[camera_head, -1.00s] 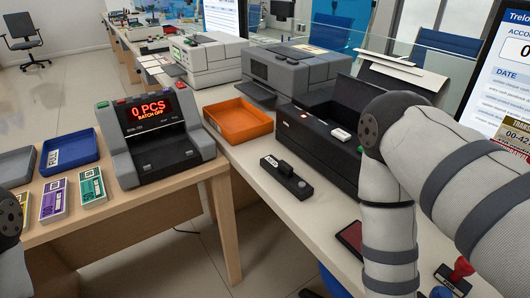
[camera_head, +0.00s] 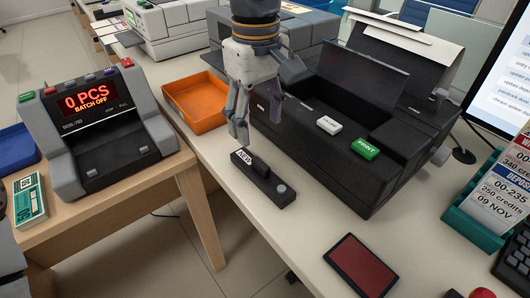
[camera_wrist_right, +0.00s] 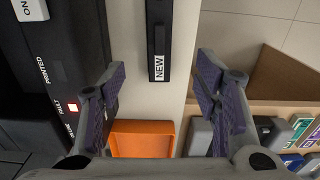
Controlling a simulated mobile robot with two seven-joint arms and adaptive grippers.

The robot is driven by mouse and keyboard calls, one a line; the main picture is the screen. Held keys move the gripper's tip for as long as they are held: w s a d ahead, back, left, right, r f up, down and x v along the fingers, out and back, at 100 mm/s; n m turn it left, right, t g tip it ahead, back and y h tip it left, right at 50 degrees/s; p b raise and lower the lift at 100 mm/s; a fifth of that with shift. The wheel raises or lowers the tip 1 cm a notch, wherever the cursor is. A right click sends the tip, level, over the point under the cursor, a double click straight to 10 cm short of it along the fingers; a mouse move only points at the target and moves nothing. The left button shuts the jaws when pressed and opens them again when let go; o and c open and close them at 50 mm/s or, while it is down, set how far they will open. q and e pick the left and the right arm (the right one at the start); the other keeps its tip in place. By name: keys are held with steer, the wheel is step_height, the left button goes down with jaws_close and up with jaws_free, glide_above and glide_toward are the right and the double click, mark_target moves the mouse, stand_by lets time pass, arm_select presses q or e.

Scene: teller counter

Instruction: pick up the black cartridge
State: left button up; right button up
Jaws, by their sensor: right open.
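The black cartridge (camera_head: 263,180) lies on the white counter, a long bar with a raised block, a grey knob and a "NEW" label at its far end. It also shows in the right wrist view (camera_wrist_right: 158,35), ahead of and between the fingers. My right gripper (camera_head: 240,132) hangs fingers down just above and beyond the labelled end, apart from the cartridge. In the right wrist view the gripper (camera_wrist_right: 162,82) is wide open with nothing between its fingers. My left gripper cannot be made out; only a dark part of my left arm shows at the left edge.
The black printer (camera_head: 340,140) with its green PRINT button stands close right of the cartridge. An orange tray (camera_head: 199,124) lies behind it. A counting machine (camera_head: 100,130) stands on the wooden table at left. A dark red pad (camera_head: 360,266) lies in front.

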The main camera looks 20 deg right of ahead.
mark_target(261, 163)
steer(key=f, duration=1.2)
steer(key=shift+s+d+b, duration=0.1)
steer(key=shift+s+b, duration=0.1)
steer(key=shift+b, duration=0.1)
steer(key=shift+c, duration=0.6)
steer(key=c, duration=1.1)
